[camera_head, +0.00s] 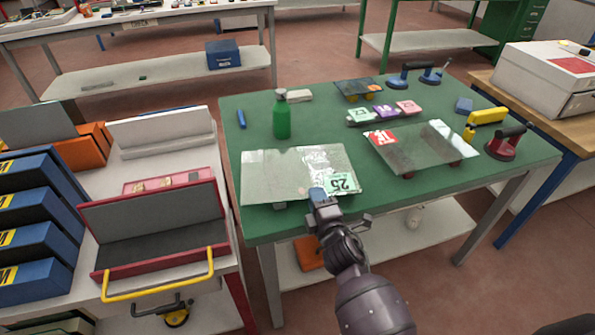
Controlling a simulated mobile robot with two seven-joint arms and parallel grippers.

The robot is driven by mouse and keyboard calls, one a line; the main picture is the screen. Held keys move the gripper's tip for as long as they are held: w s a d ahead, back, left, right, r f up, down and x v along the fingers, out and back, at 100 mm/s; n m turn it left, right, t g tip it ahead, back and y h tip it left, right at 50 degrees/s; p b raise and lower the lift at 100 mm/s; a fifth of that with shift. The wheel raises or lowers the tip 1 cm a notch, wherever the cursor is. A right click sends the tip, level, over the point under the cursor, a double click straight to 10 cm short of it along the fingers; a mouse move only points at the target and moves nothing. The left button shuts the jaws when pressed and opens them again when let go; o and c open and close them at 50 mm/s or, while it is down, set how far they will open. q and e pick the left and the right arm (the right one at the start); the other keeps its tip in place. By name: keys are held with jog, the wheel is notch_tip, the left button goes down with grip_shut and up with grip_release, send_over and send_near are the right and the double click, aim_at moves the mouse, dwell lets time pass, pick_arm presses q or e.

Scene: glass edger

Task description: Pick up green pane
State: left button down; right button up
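A clear, faintly greenish glass pane (275,178) lies at the front left of the green-topped table (238,112), raised slightly on small supports. It carries a pale green label marked 25 (342,183) near its front right corner. My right gripper (318,194) reaches in from below and its tip is at the pane's front edge, just left of the label. The fingers overlap the edge in this view, and I cannot tell whether they are open or shut on it. My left gripper is not in view.
A second pane with a red label (405,150) lies to the right, and a small dark pane (352,87) behind. A green bottle (281,118), suction lifters (413,75) and a red-based lifter (500,146) stand around.

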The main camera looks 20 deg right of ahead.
grip_shut()
dwell(1.1)
jog(key=shift+r, duration=0.1)
